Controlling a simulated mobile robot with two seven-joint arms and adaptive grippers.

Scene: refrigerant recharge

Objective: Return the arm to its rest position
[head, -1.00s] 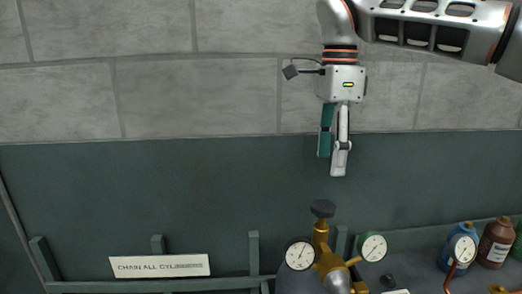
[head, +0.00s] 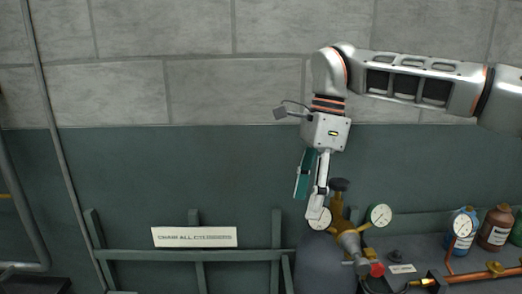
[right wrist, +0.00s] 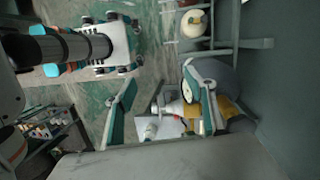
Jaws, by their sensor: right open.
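My right arm comes in from the right in the head view. Its wrist bends down, and the right gripper (head: 306,205) hangs with its fingers tilted to the lower left. The fingers are apart with nothing between them. In the head view the fingertips overlap the left gauge (head: 320,220) of a brass regulator (head: 336,207) with a black knob; I cannot tell the depth between them. The right wrist view shows the two green-sided fingers spread, with the right finger (right wrist: 205,100) in front of a brass part. My left gripper is not in view.
A grey cylinder (head: 322,268) stands below the regulator, beside a green rack with a "chain all cylinders" sign (head: 195,237). A second gauge (head: 379,215), a blue bottle (head: 463,226), a brown bottle (head: 495,229) and copper piping are at right.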

